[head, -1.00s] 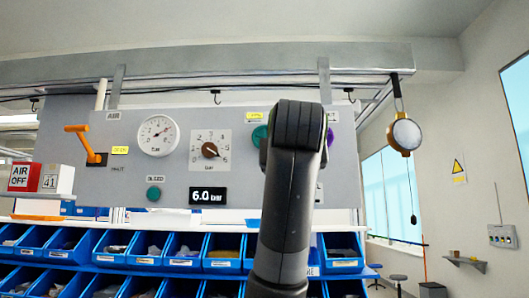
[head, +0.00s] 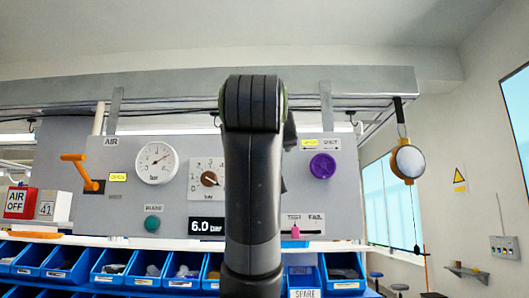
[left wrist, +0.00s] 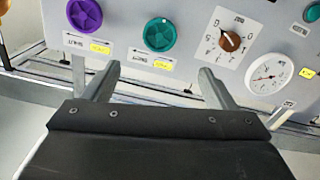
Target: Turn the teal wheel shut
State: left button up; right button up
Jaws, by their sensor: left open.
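The teal wheel (left wrist: 160,34) is a round knob on the grey panel, seen in the left wrist view at upper middle. In the head view it is hidden behind my arm. My left gripper (left wrist: 160,70) is open and empty. Its two fingers point at the panel, one to each side of the wheel in the picture, with the wheel beyond the tips. They look apart from it. My right gripper is in neither view.
A purple wheel (head: 322,166) is near the teal one; it also shows in the left wrist view (left wrist: 84,15). A brown selector dial (head: 209,179), a white gauge (head: 157,163) and an orange lever (head: 82,170) share the panel. Blue bins (head: 63,262) stand below.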

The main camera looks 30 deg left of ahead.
pick_arm(q)
jog(key=p+x, duration=0.7)
jog(key=x, duration=0.6)
jog(key=shift+w, duration=0.15)
jog(key=c, duration=1)
